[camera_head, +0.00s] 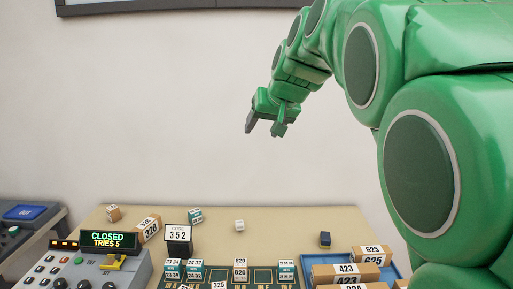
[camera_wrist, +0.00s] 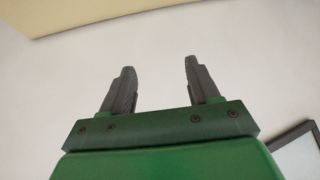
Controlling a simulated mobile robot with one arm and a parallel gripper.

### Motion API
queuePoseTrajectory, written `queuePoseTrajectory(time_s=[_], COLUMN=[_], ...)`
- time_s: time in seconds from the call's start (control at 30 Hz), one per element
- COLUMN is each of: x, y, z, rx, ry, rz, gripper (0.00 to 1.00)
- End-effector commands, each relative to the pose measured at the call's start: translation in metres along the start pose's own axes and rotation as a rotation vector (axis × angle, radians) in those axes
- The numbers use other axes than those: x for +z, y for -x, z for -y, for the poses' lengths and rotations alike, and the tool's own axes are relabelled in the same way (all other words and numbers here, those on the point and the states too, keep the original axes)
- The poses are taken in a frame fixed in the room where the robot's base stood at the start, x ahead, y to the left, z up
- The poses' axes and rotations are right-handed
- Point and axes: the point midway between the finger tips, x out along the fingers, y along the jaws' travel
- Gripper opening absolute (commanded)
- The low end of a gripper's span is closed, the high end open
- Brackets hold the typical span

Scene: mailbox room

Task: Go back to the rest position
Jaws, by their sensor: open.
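My gripper (camera_head: 265,126) is raised in the air, well above the table (camera_head: 285,224), in front of the plain wall. Its fingers point down and to the left in the head view. In the wrist view the gripper (camera_wrist: 156,85) shows two dark grey fingers standing apart, with nothing between them. My green arm fills the upper right of the head view.
A control panel (camera_head: 95,262) reads CLOSED, TRIES 5. Above the table is free room.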

Motion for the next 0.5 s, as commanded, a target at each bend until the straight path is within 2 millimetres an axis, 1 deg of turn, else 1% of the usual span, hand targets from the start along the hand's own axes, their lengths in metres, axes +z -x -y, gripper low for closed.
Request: queuePoseTrajectory(time_s=[0.03, 0.1, 0.27, 0.3, 0.37, 0.43, 0.47, 0.5], x=[0.003, 0.006, 0.017, 0.02, 0.029, 0.047, 0.059, 0.081], y=[0.012, 0.028, 0.061, 0.07, 0.079, 0.083, 0.082, 0.077], z=[-0.009, -0.019, -0.04, -0.044, -0.05, -0.057, -0.059, -0.06], rx=[0.003, 0.005, 0.01, 0.012, 0.013, 0.021, 0.027, 0.035], ry=[-0.029, -0.066, -0.148, -0.167, -0.196, -0.224, -0.231, -0.237], rz=[-0.021, -0.053, -0.125, -0.142, -0.156, -0.15, -0.135, -0.094], gripper=[0.61, 0.61, 0.61, 0.61, 0.61, 0.61, 0.61, 0.61])
